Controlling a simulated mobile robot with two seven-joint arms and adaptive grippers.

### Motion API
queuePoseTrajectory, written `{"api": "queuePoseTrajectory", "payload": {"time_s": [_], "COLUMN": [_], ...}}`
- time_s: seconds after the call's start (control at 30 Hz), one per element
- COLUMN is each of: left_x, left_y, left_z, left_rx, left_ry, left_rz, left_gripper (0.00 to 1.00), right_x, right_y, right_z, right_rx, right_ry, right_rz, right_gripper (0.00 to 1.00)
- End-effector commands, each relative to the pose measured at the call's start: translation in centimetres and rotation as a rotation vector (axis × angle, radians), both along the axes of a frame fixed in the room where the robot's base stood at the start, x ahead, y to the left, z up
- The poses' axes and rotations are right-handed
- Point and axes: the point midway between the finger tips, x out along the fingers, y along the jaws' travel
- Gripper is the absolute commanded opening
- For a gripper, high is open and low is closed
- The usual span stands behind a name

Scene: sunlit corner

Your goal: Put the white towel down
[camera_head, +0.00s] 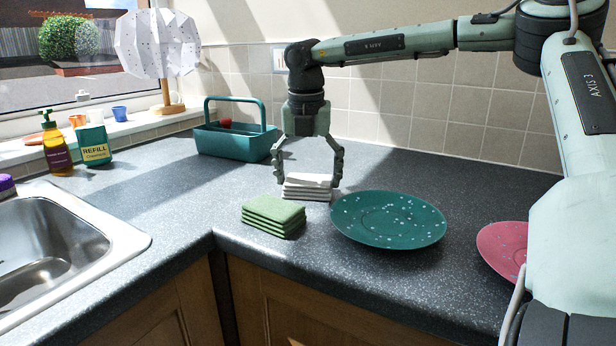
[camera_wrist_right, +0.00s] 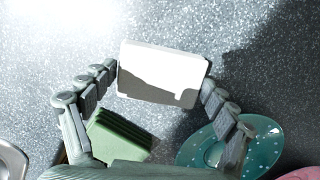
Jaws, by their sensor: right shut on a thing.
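The white towel (camera_head: 308,187) is a small folded stack at the counter, behind the green cloth and left of the teal plate. My right gripper (camera_head: 308,183) comes down over it from above, with a finger at each side, shut on the towel. In the right wrist view the white towel (camera_wrist_right: 162,73) lies between the fingertips of my right gripper (camera_wrist_right: 160,82), partly in shadow. Whether its underside touches the counter is hard to tell. My left gripper is not in view.
A folded green cloth (camera_head: 273,216) lies just in front. A teal speckled plate (camera_head: 388,218) and a pink plate (camera_head: 503,247) are to the right. A teal caddy (camera_head: 236,141) stands behind left. The sink (camera_head: 60,250), soap bottle (camera_head: 56,146) and refill pack (camera_head: 94,145) are at left.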

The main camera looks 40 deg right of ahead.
Motion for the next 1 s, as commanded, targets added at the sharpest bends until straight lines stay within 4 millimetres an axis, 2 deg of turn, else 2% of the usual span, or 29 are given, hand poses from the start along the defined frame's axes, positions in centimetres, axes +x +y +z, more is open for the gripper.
{"api": "queuePoseTrajectory", "payload": {"time_s": [0.03,0.13,0.57,0.67,0.8,1.0], "left_x": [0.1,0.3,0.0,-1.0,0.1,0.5], "left_y": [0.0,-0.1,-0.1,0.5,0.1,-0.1], "left_z": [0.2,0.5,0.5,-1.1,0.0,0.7], "left_rx": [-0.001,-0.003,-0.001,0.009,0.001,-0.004], "left_ry": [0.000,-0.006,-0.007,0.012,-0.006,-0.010], "left_rz": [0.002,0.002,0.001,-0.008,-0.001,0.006], "left_gripper": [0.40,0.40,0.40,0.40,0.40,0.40], "right_x": [0.0,0.0,0.0,0.0,-0.2,-0.7], "right_y": [0.0,0.0,0.0,0.0,0.4,0.9], "right_z": [0.0,0.0,0.2,0.7,3.7,8.2], "right_rx": [0.000,0.000,0.000,0.001,-0.003,-0.002], "right_ry": [0.000,0.000,0.000,-0.001,-0.006,-0.004], "right_rz": [0.000,0.000,0.000,-0.001,-0.001,-0.002], "right_gripper": [0.88,1.00,1.00,1.00,1.00,1.00]}}
